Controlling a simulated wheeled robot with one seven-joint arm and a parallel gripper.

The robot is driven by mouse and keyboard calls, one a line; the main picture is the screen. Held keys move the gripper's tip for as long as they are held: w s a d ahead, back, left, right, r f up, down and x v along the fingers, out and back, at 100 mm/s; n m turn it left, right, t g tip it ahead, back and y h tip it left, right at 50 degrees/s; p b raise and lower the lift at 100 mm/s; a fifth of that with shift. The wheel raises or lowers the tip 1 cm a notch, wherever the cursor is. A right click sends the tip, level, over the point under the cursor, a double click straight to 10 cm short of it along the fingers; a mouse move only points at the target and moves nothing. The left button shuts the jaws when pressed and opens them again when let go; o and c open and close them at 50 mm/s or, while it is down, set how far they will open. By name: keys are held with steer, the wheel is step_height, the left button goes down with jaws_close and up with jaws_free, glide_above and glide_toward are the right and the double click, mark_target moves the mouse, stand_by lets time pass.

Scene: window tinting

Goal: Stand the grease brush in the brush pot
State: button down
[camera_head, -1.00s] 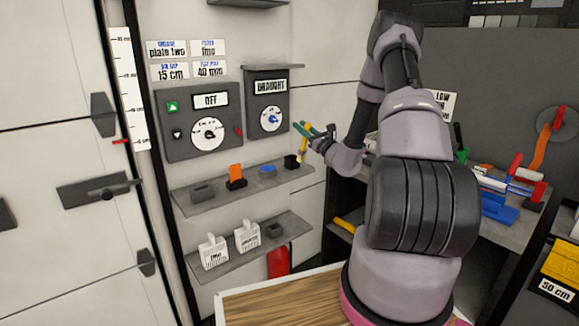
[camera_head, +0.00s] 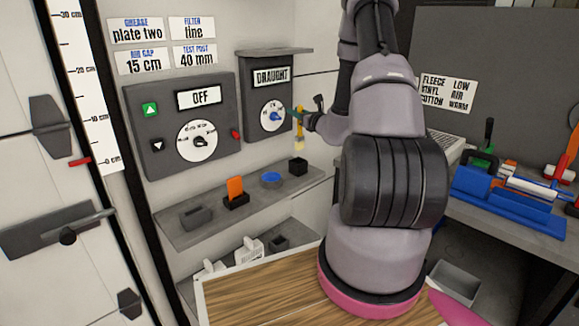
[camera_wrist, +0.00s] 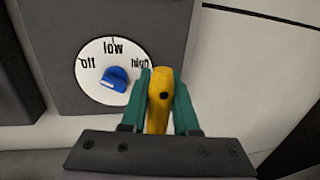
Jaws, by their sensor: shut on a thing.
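My gripper (camera_head: 299,112) has green fingers shut on the yellow handle of the grease brush (camera_head: 300,136). In the wrist view the handle (camera_wrist: 158,100), with a dark hole near its top, sits between the two green fingers (camera_wrist: 160,105). In the head view the brush hangs roughly upright with its pale end down. A small black open box (camera_head: 298,166), which looks like the brush pot, stands on the upper shelf. The brush's lower end shows just above the pot in the picture, with a small gap. The wrist view does not show the pot.
The upper shelf (camera_head: 225,212) also holds a blue round dish (camera_head: 271,180), an orange item in a black holder (camera_head: 235,190) and a grey block (camera_head: 197,216). The draught box (camera_head: 268,95) is on the wall behind my gripper; its blue knob (camera_wrist: 114,79) is close.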

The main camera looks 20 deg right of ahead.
step_height(320, 180, down, 10)
steer(key=shift+w+a, duration=0.15)
steer(key=shift+w, duration=0.3)
steer(key=c, duration=0.7)
jaws_free()
steer(key=shift+o, duration=0.2)
